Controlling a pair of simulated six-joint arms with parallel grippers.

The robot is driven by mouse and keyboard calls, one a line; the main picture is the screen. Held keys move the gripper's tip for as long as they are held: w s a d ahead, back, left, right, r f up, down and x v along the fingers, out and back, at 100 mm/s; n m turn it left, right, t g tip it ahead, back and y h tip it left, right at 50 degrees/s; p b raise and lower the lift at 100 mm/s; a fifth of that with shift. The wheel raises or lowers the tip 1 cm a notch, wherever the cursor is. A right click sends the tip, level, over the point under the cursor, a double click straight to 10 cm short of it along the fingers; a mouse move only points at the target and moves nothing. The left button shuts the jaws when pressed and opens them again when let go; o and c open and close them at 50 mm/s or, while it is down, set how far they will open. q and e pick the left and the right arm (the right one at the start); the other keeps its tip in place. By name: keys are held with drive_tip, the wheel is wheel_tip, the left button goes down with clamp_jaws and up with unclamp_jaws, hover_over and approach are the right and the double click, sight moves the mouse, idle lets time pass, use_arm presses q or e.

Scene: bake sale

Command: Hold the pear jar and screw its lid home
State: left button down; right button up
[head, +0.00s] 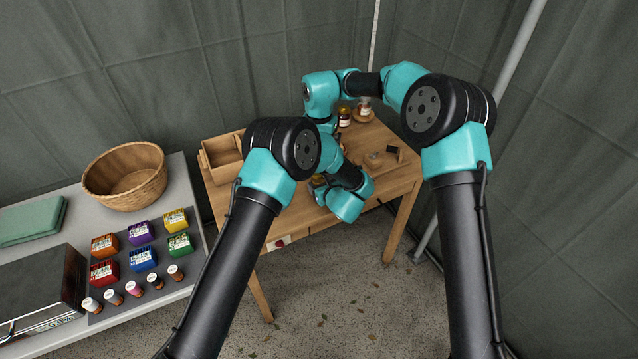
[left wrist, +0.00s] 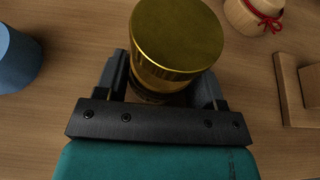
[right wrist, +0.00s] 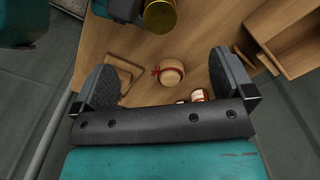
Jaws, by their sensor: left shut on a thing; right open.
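The jar with a gold lid (left wrist: 178,35) is between the fingers of my left gripper (left wrist: 162,88), which is shut on it. The lid covers its top, and only a little dark amber glass shows below. I cannot read a label or tell how tightly the lid sits. The gold lid also shows at the top of the right wrist view (right wrist: 160,15), beside my left gripper. My right gripper (right wrist: 166,78) is open and empty above the table, apart from the jar. In the head view my arms mostly hide both grippers.
A round pale pot with a red ribbon (right wrist: 170,73) stands on the table near a wooden frame (right wrist: 122,77). Small jars (right wrist: 199,95) stand close by. A blue round object (left wrist: 14,56) is left of the held jar. A wooden box (head: 222,157) occupies the table's left end.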

wheel_tip(320, 180, up, 6)
drive_tip(key=shift+f, duration=0.1)
use_arm(q)
drive_tip(key=shift+c, duration=0.8)
unclamp_jaws()
drive_tip(key=shift+s+r, duration=0.1)
drive_tip(key=v, duration=1.7)
drive_tip(key=shift+s+d, duration=0.1)
drive_tip(key=shift+d, duration=0.05)
